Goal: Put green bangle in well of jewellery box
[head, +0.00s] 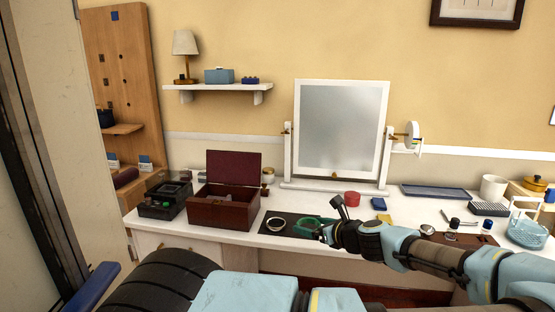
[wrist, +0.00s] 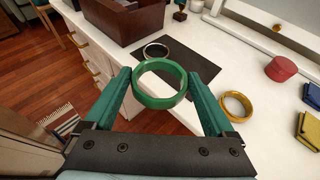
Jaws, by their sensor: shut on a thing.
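A green bangle (wrist: 139,96) is held between the two fingers of my gripper (wrist: 160,85) in the wrist view. In the head view the bangle (head: 306,226) shows at the end of my gripper (head: 322,232), over the right part of a dark mat. I cannot tell its exact height above the mat. The jewellery box (head: 219,211) is dark red-brown, with its lid raised, left of my gripper on the white table. Its near part also shows at the top of the wrist view (wrist: 118,24). The well's inside is mostly hidden.
A silver bangle (wrist: 156,50) lies on the dark mat (wrist: 190,60); a gold bangle (wrist: 235,106) lies right of it. A black case (head: 161,204) stands left of the box. A red round box (head: 352,199) and a mirror (head: 340,125) stand behind my gripper.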

